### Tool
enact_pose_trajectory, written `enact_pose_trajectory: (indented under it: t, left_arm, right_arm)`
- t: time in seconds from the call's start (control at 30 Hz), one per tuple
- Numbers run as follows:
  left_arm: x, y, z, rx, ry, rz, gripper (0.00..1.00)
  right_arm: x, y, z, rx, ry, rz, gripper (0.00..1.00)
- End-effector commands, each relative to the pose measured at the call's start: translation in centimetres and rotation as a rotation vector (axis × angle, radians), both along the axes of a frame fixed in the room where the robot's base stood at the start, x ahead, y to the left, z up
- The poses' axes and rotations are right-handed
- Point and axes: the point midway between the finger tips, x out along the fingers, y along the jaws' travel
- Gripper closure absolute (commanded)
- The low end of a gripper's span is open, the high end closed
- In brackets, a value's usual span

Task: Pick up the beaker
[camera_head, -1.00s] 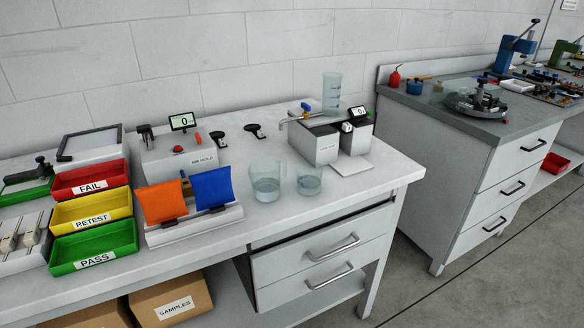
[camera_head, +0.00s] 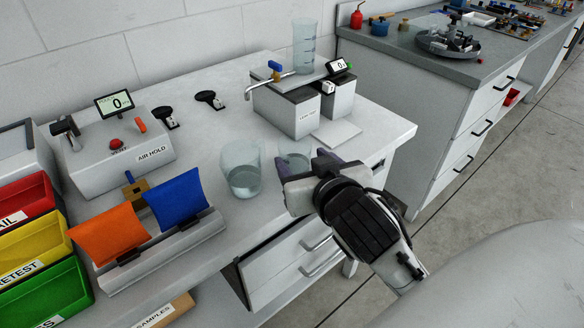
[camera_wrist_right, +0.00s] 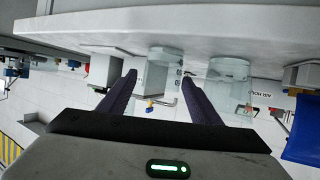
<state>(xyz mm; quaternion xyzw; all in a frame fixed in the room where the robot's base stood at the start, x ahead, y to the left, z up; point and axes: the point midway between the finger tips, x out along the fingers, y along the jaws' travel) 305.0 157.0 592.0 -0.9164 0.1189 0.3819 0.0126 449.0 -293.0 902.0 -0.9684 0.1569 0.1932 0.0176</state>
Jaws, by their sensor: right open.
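Two clear glass vessels stand upright on the white bench. The nearer one, a beaker (camera_head: 242,180), is left of my right gripper and apart from it. A second, smaller beaker (camera_head: 293,152) stands right behind my right gripper (camera_head: 304,167), which hides its lower part. The right wrist view appears upside down. There the open fingers (camera_wrist_right: 160,84) point toward the smaller beaker (camera_wrist_right: 157,66), which lines up with the gap between them. I cannot tell whether the tips reach around it. The other beaker (camera_wrist_right: 230,75) is beside it. My left gripper is not in view.
A measuring cylinder (camera_head: 304,45) stands on a shelf over two grey boxes (camera_head: 286,110) behind the beakers. Blue (camera_head: 177,198) and orange (camera_head: 108,232) pouches on a rack are left. An air-hold box (camera_head: 115,160) is behind them. The bench's front edge runs under my gripper.

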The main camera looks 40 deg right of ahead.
Motion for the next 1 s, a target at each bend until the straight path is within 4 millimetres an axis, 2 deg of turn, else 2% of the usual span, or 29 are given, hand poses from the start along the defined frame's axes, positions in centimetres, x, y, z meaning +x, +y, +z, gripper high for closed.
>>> enact_pose_trajectory:
  t: [0.03, 0.1, 0.4, 0.7, 1.0]
  left_arm:
    - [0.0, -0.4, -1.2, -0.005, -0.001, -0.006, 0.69]
    - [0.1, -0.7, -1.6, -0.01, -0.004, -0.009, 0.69]
    - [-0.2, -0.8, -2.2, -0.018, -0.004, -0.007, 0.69]
    - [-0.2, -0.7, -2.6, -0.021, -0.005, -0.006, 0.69]
    - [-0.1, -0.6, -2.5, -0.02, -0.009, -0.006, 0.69]
  right_arm:
    - [0.7, -0.2, -0.9, -0.002, -0.006, -0.001, 0.42]
    - [1.3, -0.4, -1.2, -0.001, -0.003, -0.001, 0.42]
    - [2.6, -0.8, -1.3, -0.002, 0.002, 0.001, 0.42]
    - [6.1, -1.7, -3.3, -0.003, 0.003, 0.001, 0.42]
    - [6.7, -1.9, -3.4, -0.001, 0.002, 0.002, 0.42]
